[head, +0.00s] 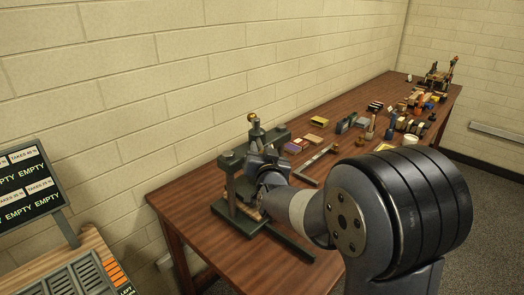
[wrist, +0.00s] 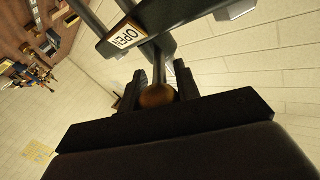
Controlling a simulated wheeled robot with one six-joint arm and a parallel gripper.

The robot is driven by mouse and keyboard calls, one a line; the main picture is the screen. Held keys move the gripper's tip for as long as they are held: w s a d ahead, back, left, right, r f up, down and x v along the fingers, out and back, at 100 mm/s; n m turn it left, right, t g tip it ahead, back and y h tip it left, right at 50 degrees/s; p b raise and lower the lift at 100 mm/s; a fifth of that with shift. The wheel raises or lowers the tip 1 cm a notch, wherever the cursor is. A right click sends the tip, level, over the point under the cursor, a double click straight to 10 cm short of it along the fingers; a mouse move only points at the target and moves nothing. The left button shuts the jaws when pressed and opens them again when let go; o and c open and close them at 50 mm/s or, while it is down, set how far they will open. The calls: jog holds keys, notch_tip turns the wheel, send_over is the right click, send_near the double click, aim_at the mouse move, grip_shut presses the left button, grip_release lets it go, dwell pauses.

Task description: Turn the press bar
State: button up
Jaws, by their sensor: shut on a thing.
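The dark green press (head: 228,187) stands on the near left part of the wooden table. One brass ball of the press bar (head: 251,118) shows above the press in the head view. My gripper (head: 264,170) is at the near side of the press and hides part of it. In the wrist view a brass-ended bar (wrist: 157,96) sits between the two dark fingers of my gripper (wrist: 160,82), which are shut on it. A white plate reading OPEN (wrist: 128,37) is on the press beam beyond it. The lower press is partly hidden by my arm.
The wooden table (head: 223,250) runs along a block wall. A metal square (head: 316,163), small boxes, tools and a white cup (head: 409,140) lie farther along it. A sign board (head: 28,187) stands above a slotted rack (head: 75,275) at left.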

aim_at(239, 156)
grip_shut()
jog(key=shift+a, duration=0.15)
jog(key=shift+w+a+r+m+g+h+p, duration=0.1)
jog(key=shift+w+a+m+g+h+p, duration=0.3)
jog(key=shift+a+m+h+p, duration=1.2)
jog(key=shift+w+a+f+m+g+h+p, duration=0.1)
jog(key=shift+a+m+g+h+p, duration=0.65)
jog(key=shift+h, duration=1.5)
jog(key=shift+w+a+r+m+g+h+p, duration=0.1)
jog(key=shift+w+a+m+g+h+p, duration=0.2)
jog(key=shift+a+m+h+p, duration=0.95)
jog(key=shift+s+d+m+h, duration=0.1)
jog(key=shift+d+m+h, duration=0.2)
jog(key=shift+d+h, duration=0.35)
jog(key=o, duration=0.7)
grip_release()
jog(key=shift+a, duration=0.1)
jog(key=shift+o, duration=0.2)
